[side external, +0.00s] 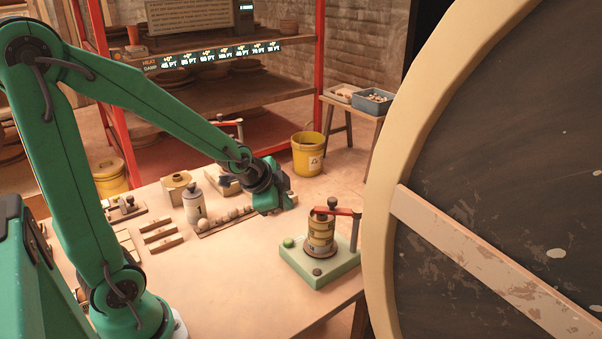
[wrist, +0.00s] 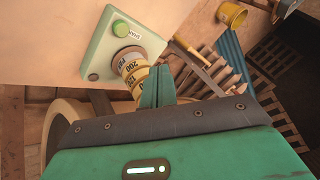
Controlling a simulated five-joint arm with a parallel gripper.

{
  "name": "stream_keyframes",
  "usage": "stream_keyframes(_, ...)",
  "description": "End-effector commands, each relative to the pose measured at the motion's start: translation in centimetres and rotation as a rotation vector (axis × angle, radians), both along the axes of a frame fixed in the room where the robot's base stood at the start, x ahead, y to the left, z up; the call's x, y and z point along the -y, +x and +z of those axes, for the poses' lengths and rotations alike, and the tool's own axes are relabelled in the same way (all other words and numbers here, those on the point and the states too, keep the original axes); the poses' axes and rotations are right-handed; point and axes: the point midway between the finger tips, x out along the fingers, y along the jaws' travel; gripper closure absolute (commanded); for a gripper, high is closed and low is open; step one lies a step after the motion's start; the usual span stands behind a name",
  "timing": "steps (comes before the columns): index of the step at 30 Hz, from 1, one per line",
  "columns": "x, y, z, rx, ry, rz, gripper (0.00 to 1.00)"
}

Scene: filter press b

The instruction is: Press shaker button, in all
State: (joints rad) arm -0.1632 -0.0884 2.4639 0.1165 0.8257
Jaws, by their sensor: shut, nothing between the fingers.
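The shaker (side external: 331,272) has a pale green base on the table's right part, and its base also shows in the wrist view (wrist: 100,56). A round green button (side external: 288,243) sits on the base's left corner; in the wrist view the button (wrist: 121,28) has a small label beside it. A dark knob (side external: 317,271) is on the front corner. A stack of yellow sieves (side external: 320,236) stands on the base under a red clamp arm (side external: 338,211). My green gripper (side external: 275,204) is shut and empty, behind and left of the shaker, apart from the button.
A row of small balls on a tray (side external: 226,222) lies left of my gripper. A large round wheel (side external: 480,150) fills the right. The table (side external: 225,268) is clear left of the shaker.

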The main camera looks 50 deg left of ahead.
Motion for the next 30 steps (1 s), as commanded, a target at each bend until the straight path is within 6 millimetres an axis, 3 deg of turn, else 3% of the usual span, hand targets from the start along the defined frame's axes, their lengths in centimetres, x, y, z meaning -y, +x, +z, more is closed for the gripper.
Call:
stream_keyframes(18, 0.0, -0.1, -6.1, -0.004, -0.001, 0.0, 1.0)
stream_keyframes(30, 0.0, -0.1, -7.6, 0.0, 0.0, 0.0, 1.0)
